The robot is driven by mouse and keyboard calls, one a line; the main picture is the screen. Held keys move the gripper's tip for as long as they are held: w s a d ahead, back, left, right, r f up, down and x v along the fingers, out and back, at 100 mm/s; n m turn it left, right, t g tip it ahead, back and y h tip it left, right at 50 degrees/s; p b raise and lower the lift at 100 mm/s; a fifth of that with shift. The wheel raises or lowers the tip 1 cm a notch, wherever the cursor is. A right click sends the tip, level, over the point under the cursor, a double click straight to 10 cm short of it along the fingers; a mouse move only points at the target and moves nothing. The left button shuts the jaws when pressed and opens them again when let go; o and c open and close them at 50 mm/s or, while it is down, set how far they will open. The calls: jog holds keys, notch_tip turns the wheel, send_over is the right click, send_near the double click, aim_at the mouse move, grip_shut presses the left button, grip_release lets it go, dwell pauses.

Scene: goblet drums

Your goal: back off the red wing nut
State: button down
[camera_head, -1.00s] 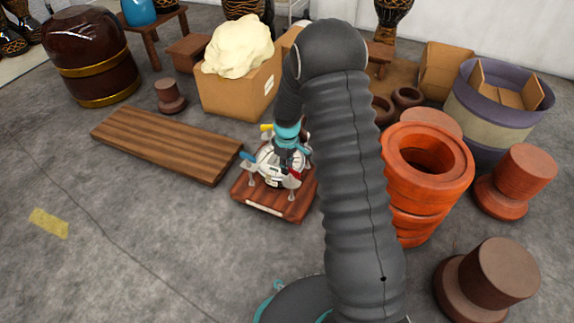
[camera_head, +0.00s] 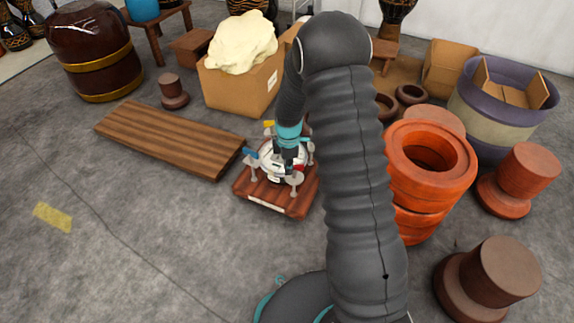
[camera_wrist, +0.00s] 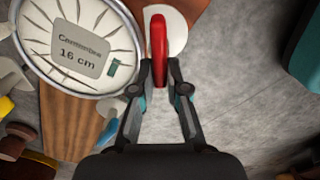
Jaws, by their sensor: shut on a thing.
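The red wing nut (camera_wrist: 159,42) stands edge-on between my fingertips in the wrist view. My gripper (camera_wrist: 160,68) is shut on it, one finger on each side. It sits over a pale round disc (camera_wrist: 178,32) beside the drum head (camera_wrist: 100,18), whose label reads 16 cm. In the head view, a little red of the wing nut (camera_head: 299,168) shows beside my gripper (camera_head: 292,164), at the drum's right side. A blue wing nut (camera_head: 250,151) and a yellow one (camera_head: 268,124) are on other sides. My arm hides part of the drum's right side.
The drum stands on a reddish wooden board (camera_head: 268,206) on the concrete floor. A wooden plank (camera_head: 165,140) lies to the left and a cardboard box (camera_head: 240,92) stands behind. Orange stacked rings (camera_head: 400,190) stand right of my arm.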

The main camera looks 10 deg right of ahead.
jog(key=shift+w+d+n, duration=0.15)
jog(key=shift+n, duration=0.15)
jog(key=shift+r, duration=0.1)
jog(key=c, duration=1.2)
grip_release()
notch_tip(320, 180, up, 12)
jog(key=shift+f, duration=0.1)
